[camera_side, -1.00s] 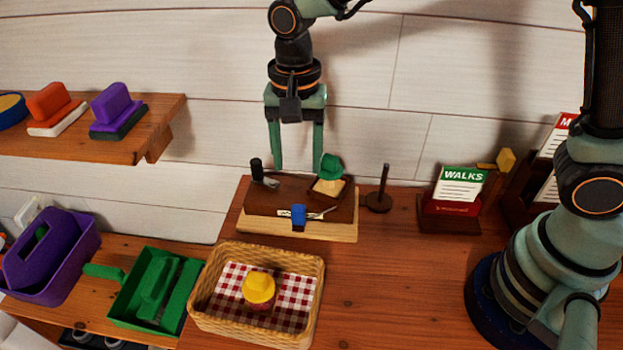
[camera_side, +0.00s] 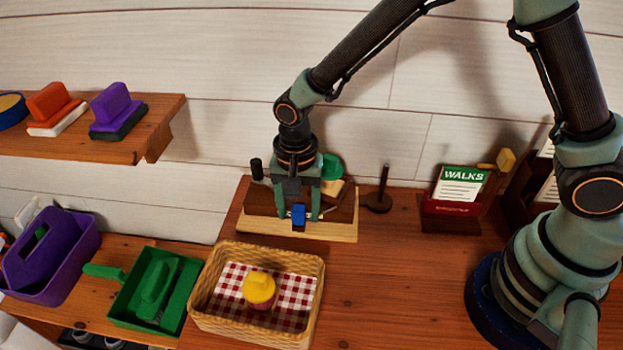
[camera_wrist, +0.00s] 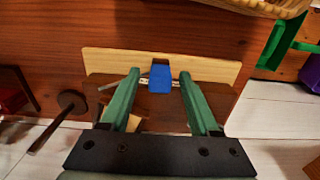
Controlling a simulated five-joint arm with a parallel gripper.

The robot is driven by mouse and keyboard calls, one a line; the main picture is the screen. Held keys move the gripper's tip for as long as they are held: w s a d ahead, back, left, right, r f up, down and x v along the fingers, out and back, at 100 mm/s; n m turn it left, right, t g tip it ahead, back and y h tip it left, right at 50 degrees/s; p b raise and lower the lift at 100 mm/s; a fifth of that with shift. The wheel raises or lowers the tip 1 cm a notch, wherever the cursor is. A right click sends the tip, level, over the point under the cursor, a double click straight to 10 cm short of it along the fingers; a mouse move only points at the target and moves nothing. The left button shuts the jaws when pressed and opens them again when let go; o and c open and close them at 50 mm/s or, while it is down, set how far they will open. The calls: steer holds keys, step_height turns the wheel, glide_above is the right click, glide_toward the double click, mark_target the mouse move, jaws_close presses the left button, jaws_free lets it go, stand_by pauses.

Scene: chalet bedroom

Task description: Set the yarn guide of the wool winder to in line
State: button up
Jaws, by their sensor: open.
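The wool winder stands on the wooden table, a dark brown body on a pale wooden base (camera_side: 300,230), with a black post (camera_side: 257,169) at its left and a green knob (camera_side: 331,166) at its right. A small blue piece (camera_side: 298,214) sits at the front of the body; it also shows in the wrist view (camera_wrist: 160,77). I take it to be the yarn guide's tab. My gripper (camera_side: 299,219) is open and points down, with one finger on each side of the blue piece. In the wrist view my gripper's fingertips (camera_wrist: 160,73) stand apart from the blue piece. My wrist hides the middle of the winder.
A wicker basket (camera_side: 204,316) with a yellow-topped jar (camera_side: 259,288) stands in front of the winder. A dark upright peg (camera_side: 383,188) and a WALKS card holder (camera_side: 455,200) stand to the right.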

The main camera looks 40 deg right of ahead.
jaws_close()
